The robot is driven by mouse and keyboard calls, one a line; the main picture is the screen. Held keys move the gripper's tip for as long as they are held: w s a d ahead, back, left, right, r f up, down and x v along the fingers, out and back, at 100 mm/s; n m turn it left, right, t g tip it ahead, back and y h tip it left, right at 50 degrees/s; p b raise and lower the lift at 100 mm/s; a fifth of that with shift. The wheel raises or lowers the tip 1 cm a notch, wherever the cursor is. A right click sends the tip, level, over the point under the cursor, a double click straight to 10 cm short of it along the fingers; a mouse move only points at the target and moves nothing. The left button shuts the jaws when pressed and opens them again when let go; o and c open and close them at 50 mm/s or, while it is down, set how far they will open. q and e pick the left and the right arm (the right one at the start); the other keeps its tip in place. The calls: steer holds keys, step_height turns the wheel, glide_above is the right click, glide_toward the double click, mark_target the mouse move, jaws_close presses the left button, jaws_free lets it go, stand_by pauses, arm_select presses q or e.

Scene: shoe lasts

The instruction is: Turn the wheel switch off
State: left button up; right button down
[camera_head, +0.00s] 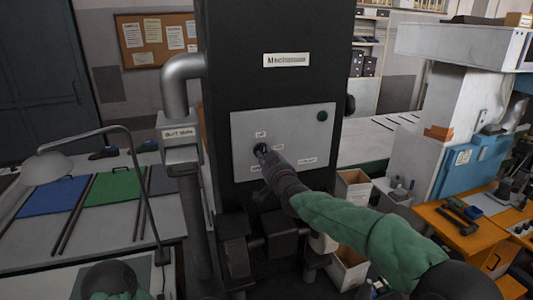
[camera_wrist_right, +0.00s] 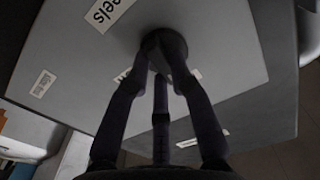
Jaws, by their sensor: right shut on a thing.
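The wheel switch is a dark round knob (camera_head: 259,148) on the pale grey panel (camera_head: 315,125) of a tall black machine. In the right wrist view the knob (camera_wrist_right: 168,42) sits between the fingertips. My right gripper (camera_head: 264,156) reaches the panel from the lower right and is shut on the knob. In the right wrist view its long dark fingers (camera_wrist_right: 165,68) converge on the knob and hide part of it. The knob's exact setting cannot be read. My left gripper is not in view.
A grey pipe (camera_head: 178,85) runs along the machine's left side. A desk lamp (camera_head: 48,167) and a table with coloured mats (camera_head: 112,187) stand left; an orange workbench (camera_head: 455,235) stands right.

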steer(key=shift+n, duration=0.6)
steer(key=shift+p, duration=0.3)
steer(key=c, duration=1.1)
jaws_free()
steer(key=shift+s, duration=0.1)
steer(key=v, duration=1.1)
steer(key=shift+s, duration=0.35)
steer(key=shift+d, duration=0.15)
